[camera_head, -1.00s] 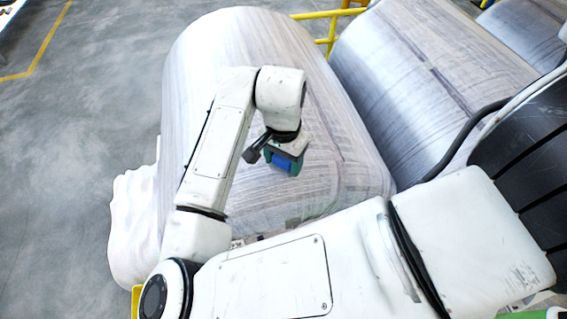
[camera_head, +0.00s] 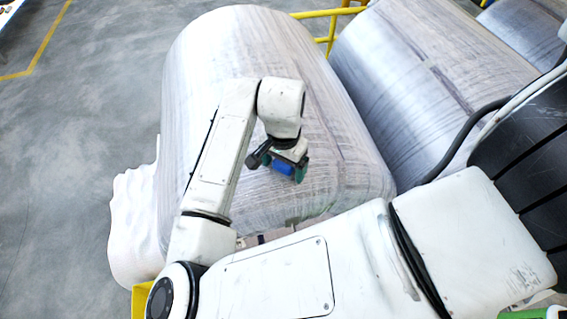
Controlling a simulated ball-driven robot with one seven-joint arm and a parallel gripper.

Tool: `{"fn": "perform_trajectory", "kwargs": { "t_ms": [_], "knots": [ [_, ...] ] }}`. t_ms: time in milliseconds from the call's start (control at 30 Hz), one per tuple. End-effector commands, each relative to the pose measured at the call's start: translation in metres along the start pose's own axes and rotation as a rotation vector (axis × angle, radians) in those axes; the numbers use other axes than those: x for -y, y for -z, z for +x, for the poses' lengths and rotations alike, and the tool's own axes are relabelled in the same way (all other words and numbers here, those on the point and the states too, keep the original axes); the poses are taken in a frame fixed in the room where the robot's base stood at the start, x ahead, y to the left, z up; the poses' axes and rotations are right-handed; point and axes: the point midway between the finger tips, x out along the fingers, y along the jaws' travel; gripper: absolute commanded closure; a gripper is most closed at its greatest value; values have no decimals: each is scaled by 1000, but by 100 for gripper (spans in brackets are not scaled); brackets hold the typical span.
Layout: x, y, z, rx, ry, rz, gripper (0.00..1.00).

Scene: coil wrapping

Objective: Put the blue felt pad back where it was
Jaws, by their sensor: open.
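My gripper (camera_head: 285,172) hangs over the near half of the front wrapped coil (camera_head: 235,75), pointing down, with green on its fingers. It is open. A small blue piece (camera_head: 284,168) shows between the fingers. I cannot tell whether it is the blue felt pad or a part of the gripper, nor whether it touches the coil. No other blue pad shows on the visible side of the coil. My arm covers part of the coil's left and near side.
A second wrapped coil (camera_head: 425,85) lies close on the right, with another beyond it. Yellow rails (camera_head: 325,30) stand behind. White crumpled wrap (camera_head: 135,225) lies at the coil's left foot. The grey floor (camera_head: 75,120) on the left is clear.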

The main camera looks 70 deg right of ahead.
Motion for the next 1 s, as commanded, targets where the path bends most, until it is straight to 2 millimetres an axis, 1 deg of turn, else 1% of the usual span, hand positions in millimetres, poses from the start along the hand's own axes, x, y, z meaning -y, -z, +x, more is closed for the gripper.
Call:
{"fn": "perform_trajectory", "kwargs": {
  "t_ms": [100, 233, 367, 500, 700, 833, 1000],
  "knots": [
    [0, 0, -2, 0, 1, 0, 12],
    [0, 0, -11, -1, 2, 1, 12],
    [0, 1, -34, -2, 3, 2, 12],
    [0, 0, -64, -1, 4, 3, 12],
    [1, 0, -101, -1, 3, 2, 12],
    [0, 0, -116, -1, 2, 1, 12],
    [0, 0, -123, 0, 0, 1, 12]
  ]
}}
